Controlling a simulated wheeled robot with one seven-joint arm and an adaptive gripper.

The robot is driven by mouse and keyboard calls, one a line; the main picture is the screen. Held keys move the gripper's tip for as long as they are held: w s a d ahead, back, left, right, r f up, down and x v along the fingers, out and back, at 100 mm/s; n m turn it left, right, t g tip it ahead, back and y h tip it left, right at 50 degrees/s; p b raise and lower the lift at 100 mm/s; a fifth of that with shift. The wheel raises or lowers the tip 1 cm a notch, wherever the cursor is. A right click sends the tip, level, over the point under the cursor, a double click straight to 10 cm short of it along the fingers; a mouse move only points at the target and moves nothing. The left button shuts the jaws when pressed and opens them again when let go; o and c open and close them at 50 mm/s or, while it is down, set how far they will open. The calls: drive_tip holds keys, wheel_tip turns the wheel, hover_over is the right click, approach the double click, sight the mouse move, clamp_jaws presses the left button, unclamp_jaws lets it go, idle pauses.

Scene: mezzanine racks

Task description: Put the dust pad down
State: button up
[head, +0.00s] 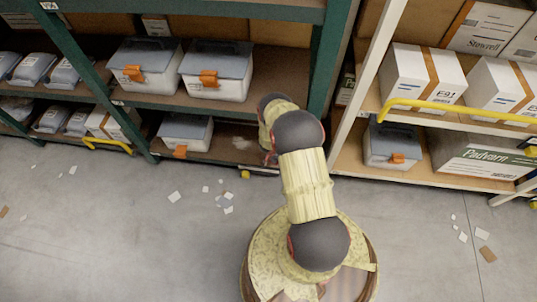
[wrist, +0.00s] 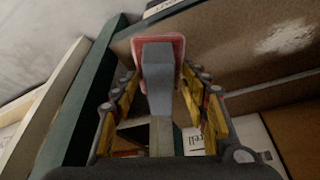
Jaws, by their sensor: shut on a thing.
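The dust pad (wrist: 157,65) has a grey block-shaped handle and a reddish pad behind it, seen in the wrist view. My gripper (wrist: 160,85) is shut on its grey handle, with yellow-lined fingers on both sides. The pad is near a brown shelf board (wrist: 225,55) that carries a pale dusty smear (wrist: 285,38). I cannot tell whether the pad touches the board. In the head view my arm reaches to the lower shelf of the green rack, and it mostly hides the gripper and pad. The smear (head: 240,143) shows just left of my arm there.
A grey-lidded bin (head: 186,133) stands on the lower shelf left of the smear. A green upright (head: 325,55) and a cream upright (head: 365,75) stand close right of my arm. Paper scraps (head: 225,200) lie on the otherwise open floor.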

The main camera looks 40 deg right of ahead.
drive_tip(key=w+f+b, duration=0.2)
drive_tip(key=w+d+f+b, duration=0.1)
drive_tip(key=w+f+b, duration=0.1)
drive_tip(key=w+f, duration=0.1)
drive_tip(key=w+f+b, duration=0.2)
drive_tip(key=w, duration=0.1)
drive_tip(key=shift+w+d+f, duration=0.1)
drive_tip(key=shift+d+f, duration=0.05)
drive_tip(key=shift+d, duration=0.05)
drive_tip(key=shift+w+f+b, duration=0.2)
drive_tip(key=shift+f+b, duration=0.65)
drive_tip(key=shift+f, duration=0.8)
drive_tip(key=shift+f, duration=0.1)
drive_tip(key=o, duration=1)
drive_tip(key=shift+c, duration=0.2)
drive_tip(key=shift+o, duration=0.2)
drive_tip(key=p+v, duration=0.6)
drive_tip(key=v, duration=0.6)
